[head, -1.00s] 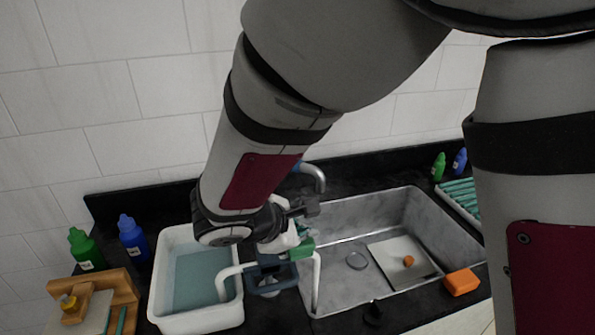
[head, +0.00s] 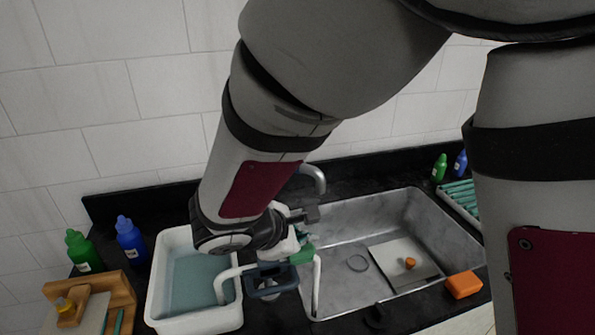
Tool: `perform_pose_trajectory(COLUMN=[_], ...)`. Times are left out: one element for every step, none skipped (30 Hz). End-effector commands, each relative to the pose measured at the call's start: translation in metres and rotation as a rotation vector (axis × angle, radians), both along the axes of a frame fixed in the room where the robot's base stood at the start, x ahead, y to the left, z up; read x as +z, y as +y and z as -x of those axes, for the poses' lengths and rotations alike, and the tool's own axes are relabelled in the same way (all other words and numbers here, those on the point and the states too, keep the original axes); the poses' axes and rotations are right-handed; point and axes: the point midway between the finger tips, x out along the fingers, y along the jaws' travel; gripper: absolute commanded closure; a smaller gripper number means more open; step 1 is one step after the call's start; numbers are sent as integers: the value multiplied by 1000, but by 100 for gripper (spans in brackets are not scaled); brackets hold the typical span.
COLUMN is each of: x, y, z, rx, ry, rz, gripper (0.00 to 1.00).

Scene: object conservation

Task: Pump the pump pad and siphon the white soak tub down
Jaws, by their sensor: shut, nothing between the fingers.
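The white soak tub (head: 154,290) stands on the black counter left of the sink, with grey-teal water in it. A white siphon tube (head: 224,285) bends over the tub's right wall into the water. Another white tube (head: 316,285) hangs down at the sink's left edge.
The grey sink (head: 345,289) holds a pale board (head: 390,252) with a small orange item and a clear ring. An orange sponge (head: 464,285) lies on its front-right rim. Green (head: 84,252) and blue (head: 131,243) bottles and a wooden rack (head: 122,290) stand left. A faucet (head: 316,178) rises behind.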

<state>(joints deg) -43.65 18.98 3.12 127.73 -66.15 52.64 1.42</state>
Motion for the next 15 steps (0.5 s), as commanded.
perform_pose_trajectory(x=[-1, -1, -1, -1, -1, -1, -1, -1, 0, 0, 1, 2, 4, 5, 7], y=[0, 0, 0, 0, 0, 0, 0, 0, 0, 0, 0, 0, 0, 0, 0], z=[0, 1, 1, 1, 1, 1, 1, 1, 1, 1, 1, 1, 1, 1, 1], rx=[0, 0, 0, 0, 0, 0, 0, 0, 0, 0, 0, 0, -1, -2, -2], ry=[2, 2, 2, 2, 2, 2, 2, 2, 2, 2, 3, 3, 3, 3, 2], rz=[0, 0, 0, 0, 0, 0, 0, 0, 0, 0, 0, 0, -1, 0, -1], gripper=[100, 100, 100, 100, 100, 100, 100, 100, 100, 100, 100, 100, 100, 100, 100])
